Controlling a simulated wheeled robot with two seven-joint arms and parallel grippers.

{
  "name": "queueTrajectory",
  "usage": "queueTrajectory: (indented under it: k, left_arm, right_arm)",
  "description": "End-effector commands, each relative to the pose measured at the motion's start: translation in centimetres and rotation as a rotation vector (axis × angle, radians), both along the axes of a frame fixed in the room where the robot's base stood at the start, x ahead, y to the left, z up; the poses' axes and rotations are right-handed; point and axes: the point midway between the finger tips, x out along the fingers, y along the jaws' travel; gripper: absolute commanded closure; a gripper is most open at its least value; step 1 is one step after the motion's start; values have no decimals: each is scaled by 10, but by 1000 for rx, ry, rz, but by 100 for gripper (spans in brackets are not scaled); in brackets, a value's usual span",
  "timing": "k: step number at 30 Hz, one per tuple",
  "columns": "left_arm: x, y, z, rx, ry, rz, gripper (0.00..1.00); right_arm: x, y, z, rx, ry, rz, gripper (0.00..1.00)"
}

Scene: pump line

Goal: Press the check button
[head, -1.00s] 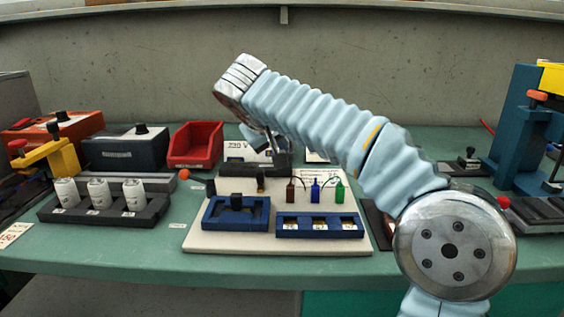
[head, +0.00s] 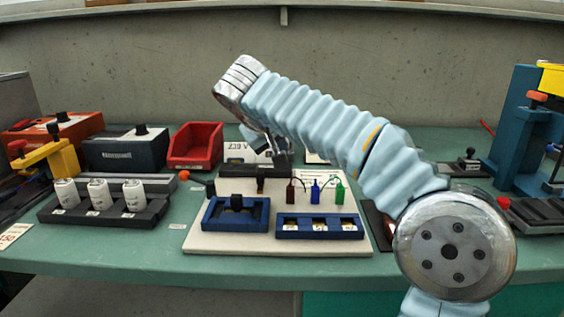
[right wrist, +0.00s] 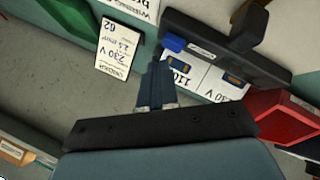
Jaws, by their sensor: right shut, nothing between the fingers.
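My right gripper (head: 276,150) hangs over the back of the cream board (head: 220,243), partly hidden by its own wrist. In the right wrist view its dark fingers (right wrist: 157,72) are shut together and empty. Just beyond their tips is a small blue button (right wrist: 175,43) on a black bar (right wrist: 225,50) that also carries a larger black knob (right wrist: 250,25). The tips look close to the blue button, but I cannot tell whether they touch. No readable label names the check button. My left gripper is not in view.
White voltage cards (right wrist: 122,50) lie near the fingers. A red bin (head: 197,146) stands left of the gripper. A black rack (head: 105,213) holds white cylinders. The table's front strip is clear.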

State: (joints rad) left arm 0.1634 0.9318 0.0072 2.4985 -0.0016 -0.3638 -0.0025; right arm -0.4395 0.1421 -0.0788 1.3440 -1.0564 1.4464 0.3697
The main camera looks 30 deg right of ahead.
Motion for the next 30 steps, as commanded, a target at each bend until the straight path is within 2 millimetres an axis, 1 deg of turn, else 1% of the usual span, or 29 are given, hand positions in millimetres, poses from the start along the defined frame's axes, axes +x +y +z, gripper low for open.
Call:
queueTrajectory:
  k: [14, 23, 30]
  left_arm:
    - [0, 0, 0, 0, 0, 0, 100]
    - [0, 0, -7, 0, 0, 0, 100]
    - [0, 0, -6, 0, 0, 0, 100]
  right_arm:
    - [0, 0, 0, 0, 0, 0, 100]
    - [0, 0, -8, 0, -1, -1, 100]
    - [0, 0, -8, 0, 0, 0, 100]
